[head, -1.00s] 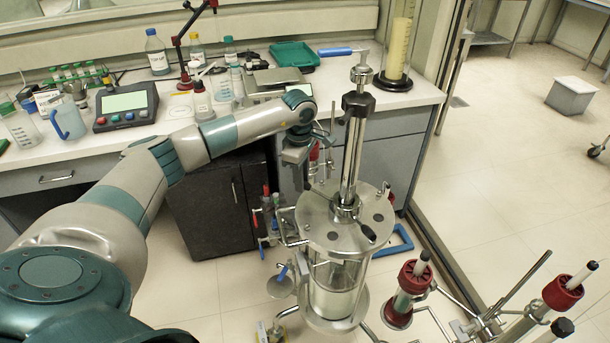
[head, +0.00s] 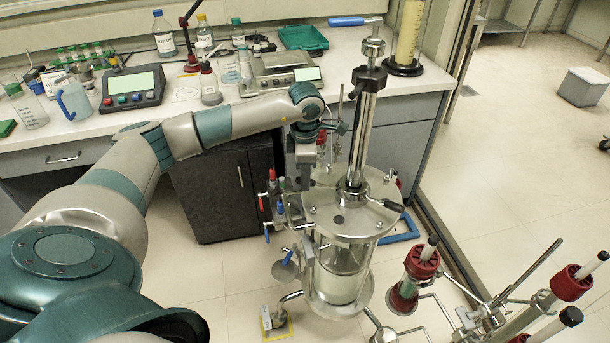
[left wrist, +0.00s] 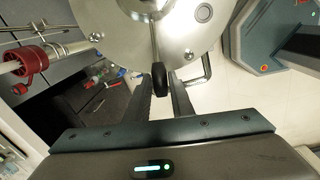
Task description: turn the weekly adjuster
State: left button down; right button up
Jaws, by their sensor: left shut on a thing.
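The column (head: 342,262) is a clear cylinder under a round metal top plate (head: 330,212), with a tall chrome shaft (head: 362,135) rising from it. A black-tipped lever (head: 388,204) sticks out to the right at the foot of the shaft. In the left wrist view a black-tipped lever (left wrist: 159,76) reaches from the plate in between my fingers. My left gripper (head: 304,200) points down at the plate's left side and is shut on this lever; the exact contact is unclear. The weekly adjuster bears no readable label. My right gripper is not in view.
The bench behind holds a scale (head: 284,74), a control box (head: 131,87), bottles and a blue jug (head: 73,100). Red valves (head: 270,190) stand left of the column. Red-collared columns (head: 422,262) stand to the right. Open floor lies beyond.

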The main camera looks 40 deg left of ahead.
pick_arm(q)
jog(key=c, duration=1.6)
grip_release()
jog(key=shift+o, duration=0.2)
jog(key=shift+r, duration=0.1)
notch_tip(320, 180, up, 17)
jog(key=p, duration=0.8)
jog(key=shift+s+d+r, duration=0.15)
jog(key=shift+s+d, duration=0.2)
jog(key=shift+s, duration=0.1)
jog(key=shift+s, duration=0.1)
